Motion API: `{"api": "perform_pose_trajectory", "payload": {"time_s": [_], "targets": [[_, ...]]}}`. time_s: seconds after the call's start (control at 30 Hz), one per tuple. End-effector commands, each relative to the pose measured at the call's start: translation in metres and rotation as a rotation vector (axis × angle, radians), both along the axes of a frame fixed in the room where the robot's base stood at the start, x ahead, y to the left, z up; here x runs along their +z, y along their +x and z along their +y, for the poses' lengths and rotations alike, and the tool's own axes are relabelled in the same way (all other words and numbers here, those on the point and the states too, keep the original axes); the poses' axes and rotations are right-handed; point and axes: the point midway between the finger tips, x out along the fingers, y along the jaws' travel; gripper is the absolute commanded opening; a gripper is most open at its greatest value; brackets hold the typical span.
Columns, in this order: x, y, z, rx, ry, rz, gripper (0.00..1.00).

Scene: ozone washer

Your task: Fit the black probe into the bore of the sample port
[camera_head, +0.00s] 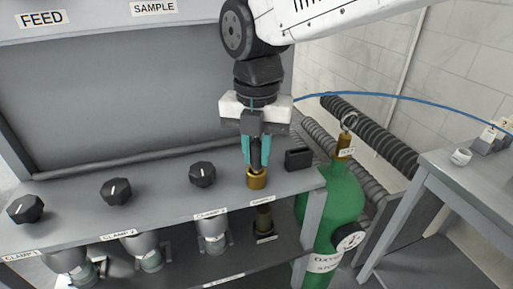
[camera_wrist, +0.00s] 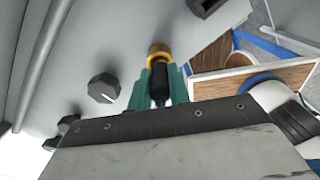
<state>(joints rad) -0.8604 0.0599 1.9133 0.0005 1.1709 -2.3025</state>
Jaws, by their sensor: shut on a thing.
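My gripper (camera_head: 256,150) points down over the shelf with its teal fingers shut on the black probe (camera_head: 256,154). In the wrist view the black probe (camera_wrist: 160,84) lies between the teal fingers of my gripper (camera_wrist: 157,85). The sample port is a brass collar (camera_head: 257,178) on the shelf near its right end. It also shows as a brass ring (camera_wrist: 158,52) in the wrist view. The probe's lower end is at the collar's mouth. I cannot tell whether the tip is inside the bore or just above it, as the fingers and probe cover the opening.
A black block-shaped holder (camera_head: 298,159) stands on the shelf just right of the port. A black knob (camera_head: 203,174) is to its left, with two more further left. A green oxygen cylinder (camera_head: 335,215) stands right of the shelf. A blue hose (camera_head: 390,99) runs to the right.

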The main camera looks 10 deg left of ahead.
Motion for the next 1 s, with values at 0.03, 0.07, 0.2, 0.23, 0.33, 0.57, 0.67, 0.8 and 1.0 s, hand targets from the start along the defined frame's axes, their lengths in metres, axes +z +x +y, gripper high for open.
{"api": "perform_pose_trajectory", "payload": {"time_s": [0.03,0.07,0.2,0.23,0.33,0.57,0.67,0.8,1.0], "targets": [[0.001,0.000,0.000,0.001,0.001,-0.001,0.00],[0.001,0.000,0.001,0.001,0.001,-0.001,0.00],[0.000,-0.001,0.001,0.002,0.001,-0.001,0.00],[0.000,-0.001,0.001,0.002,0.001,-0.001,0.00],[-0.002,-0.001,0.002,0.003,0.002,-0.002,0.24],[-0.002,-0.001,0.002,0.004,0.001,-0.001,0.41],[-0.002,-0.001,0.002,0.003,0.002,-0.001,0.41],[0.007,-0.001,0.002,0.003,0.003,-0.003,0.41],[0.045,-0.001,0.002,0.003,0.005,-0.004,0.41]]}}
